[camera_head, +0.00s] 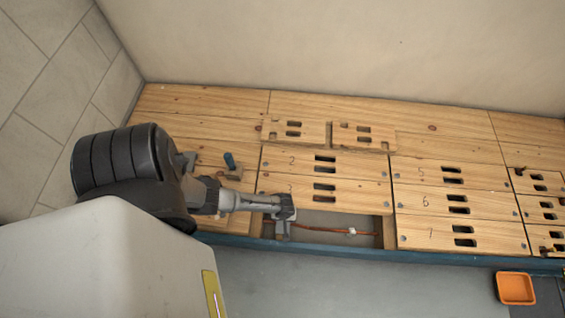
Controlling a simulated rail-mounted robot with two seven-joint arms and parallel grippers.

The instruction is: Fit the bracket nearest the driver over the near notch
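A tool with a blue handle (230,160), which looks like the driver, stands on the boards left of board 2. Small pale items lie just below it, partly hidden by my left arm; I cannot tell whether one is a bracket. My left gripper (283,217) is over the left end of an open floor bay (325,220). A copper pipe (320,229) runs along the bay, with a small whitish fitting (351,231) on it. The gripper hides the bay's left end. I cannot make out its fingers' opening or a notch. My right gripper is out of view.
Two loose slotted board pieces (295,131) and (362,136) lie behind board 2. Numbered slotted boards (430,202) cover the right side. Small dark items (519,171) lie at far right. An orange tray (515,288) sits on the grey floor in front of the blue edge.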

